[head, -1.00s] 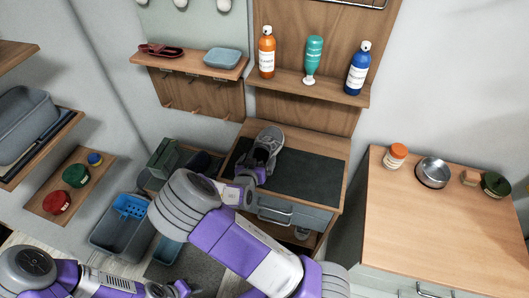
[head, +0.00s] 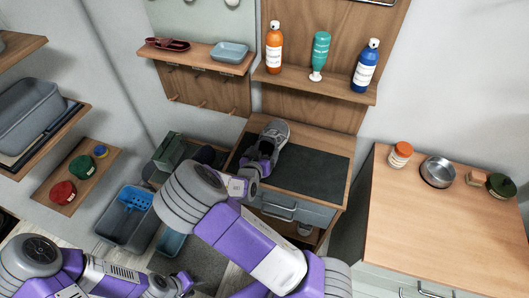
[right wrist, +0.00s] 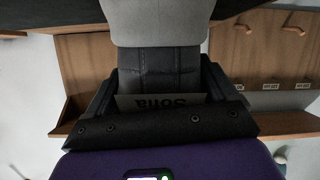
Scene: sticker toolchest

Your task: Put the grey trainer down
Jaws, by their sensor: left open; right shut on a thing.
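The grey trainer (head: 275,131) is over the left part of the dark mat (head: 318,174) on the wooden cabinet in the head view. I cannot tell whether its sole touches the mat. My right gripper (head: 259,167) is shut on its near end, and my wrist hides part of it. In the right wrist view, a grey part of the trainer (right wrist: 160,22) shows at the top, with dark fingers around its dark lower part. A card reading "Sofia" (right wrist: 160,102) shows below it. My left gripper (head: 184,284) is open and empty at the lower left.
A shelf (head: 312,88) with an orange, a teal and a blue bottle is above the cabinet. A peg shelf (head: 198,60) is to its left. Grey bins (head: 127,222) stand at the lower left. A wooden counter (head: 450,245) with jars and a metal bowl is at right.

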